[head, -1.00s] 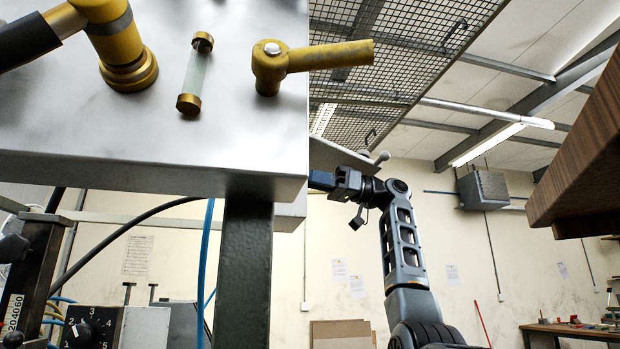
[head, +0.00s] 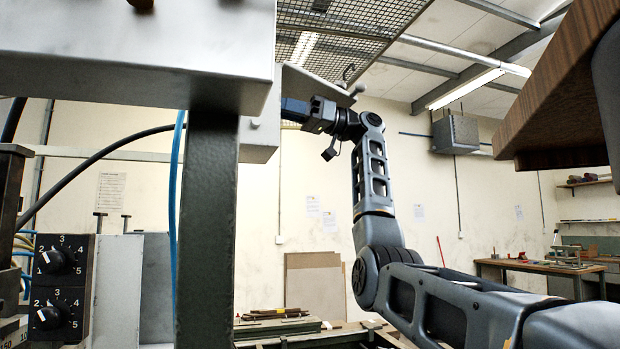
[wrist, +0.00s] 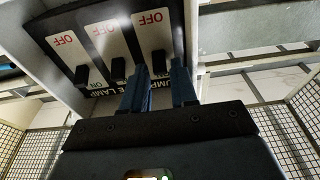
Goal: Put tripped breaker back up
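In the wrist view a pale panel holds three breakers with black levers and red OFF lettering above: a left lever (wrist: 82,75), a middle lever (wrist: 118,68) and a right lever (wrist: 159,62). Black ON and name lettering, partly hidden, sits below them. I cannot tell surely which breaker is tripped. My gripper (wrist: 160,82) is open, its two blue fingers apart at the right lever, which shows between their tips. Contact is unclear. In the head view my gripper (head: 296,109) reaches left beside a grey box (head: 258,138); the breakers are hidden there.
A grey machine housing (head: 130,60) and dark post (head: 208,230) stand at left, with a black dial panel (head: 62,285) and cables. A wooden edge (head: 560,110) hangs at upper right. A workbench (head: 545,266) stands far right. Wire mesh (head: 350,30) is overhead.

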